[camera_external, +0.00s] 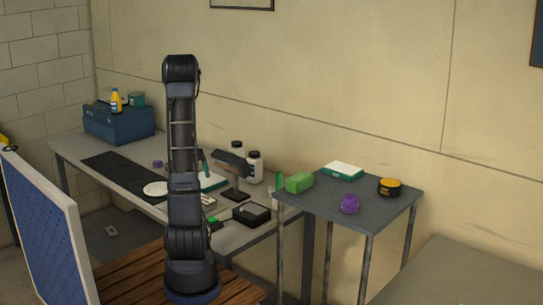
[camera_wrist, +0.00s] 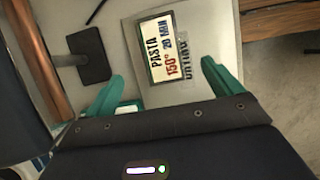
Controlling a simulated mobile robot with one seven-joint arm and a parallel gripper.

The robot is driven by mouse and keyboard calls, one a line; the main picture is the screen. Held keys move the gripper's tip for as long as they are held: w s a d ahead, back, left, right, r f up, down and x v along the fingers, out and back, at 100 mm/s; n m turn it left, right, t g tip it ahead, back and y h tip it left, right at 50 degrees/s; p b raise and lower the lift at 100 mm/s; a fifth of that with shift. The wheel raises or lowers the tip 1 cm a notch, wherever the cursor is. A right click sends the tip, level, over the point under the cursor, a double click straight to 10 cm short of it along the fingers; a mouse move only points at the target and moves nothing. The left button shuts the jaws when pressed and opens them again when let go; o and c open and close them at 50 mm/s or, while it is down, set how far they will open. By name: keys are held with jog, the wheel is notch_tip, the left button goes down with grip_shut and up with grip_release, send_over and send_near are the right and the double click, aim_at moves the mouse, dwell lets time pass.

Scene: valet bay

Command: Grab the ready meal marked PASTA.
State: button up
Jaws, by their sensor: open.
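The ready meal marked PASTA (camera_wrist: 166,47) shows in the wrist view as a label with a dark border, reading PASTA, 150° and 20 MIN, on a pale surface. More lettering below it is cut off or unclear. My gripper (camera_wrist: 163,78) is open, with its two teal fingers spread to the lower left and lower right of the label. Nothing is held between them. In the external view my upright arm hides most of the gripper, and I cannot make out the PASTA label there.
A dark stand (camera_wrist: 86,47) is left of the label. In the external view, a dark box (camera_external: 251,214) and white bottles (camera_external: 254,167) stand on the desk. The side table (camera_external: 375,207) holds a green block (camera_external: 299,182), a purple item (camera_external: 349,204) and a yellow-topped tin (camera_external: 390,187).

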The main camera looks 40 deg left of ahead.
aim_at(209, 204)
jog(key=shift+s+a+f, duration=0.1)
jog(key=shift+f, duration=0.2)
jog(key=shift+x, duration=5.25)
jog(key=shift+f, duration=0.1)
jog(key=shift+c, duration=0.4)
jog(key=c, duration=1.2)
